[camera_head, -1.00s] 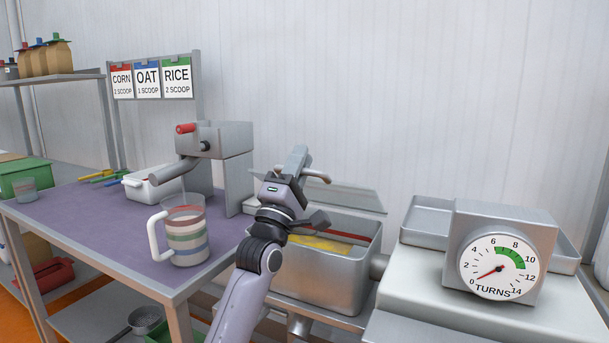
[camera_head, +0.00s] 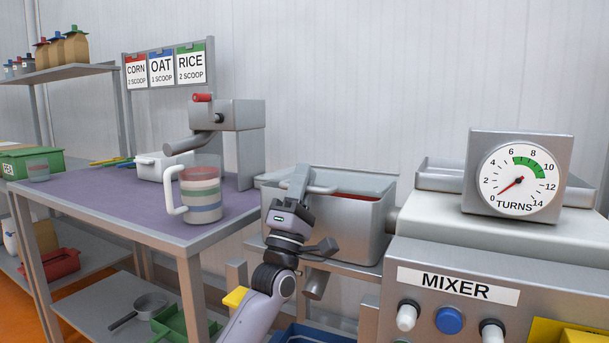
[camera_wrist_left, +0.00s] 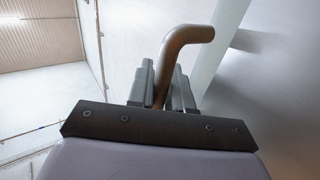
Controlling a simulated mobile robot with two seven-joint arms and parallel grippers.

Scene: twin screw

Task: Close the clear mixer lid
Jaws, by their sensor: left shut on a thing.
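The mixer trough (camera_head: 352,232) is a grey metal box left of the mixer's dial housing. Its clear lid (camera_head: 365,182) shows as a pale grey see-through panel at the top and back of the trough, with some red visible beneath it. I cannot tell exactly how far it is tilted. My left gripper (camera_head: 299,180) is at the trough's front left, shut on the lid's bent handle (camera_head: 325,190). In the left wrist view the handle (camera_wrist_left: 178,50) rises from between the two fingers and bends right. My right gripper is not in view.
A striped jug (camera_head: 203,200) with a white handle stands on the purple table (camera_head: 120,205) to the left, near its edge. A metal hand-cranked unit (camera_head: 232,120) is behind it. The dial (camera_head: 517,180) points near 0. The mixer panel (camera_head: 457,286) has several knobs.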

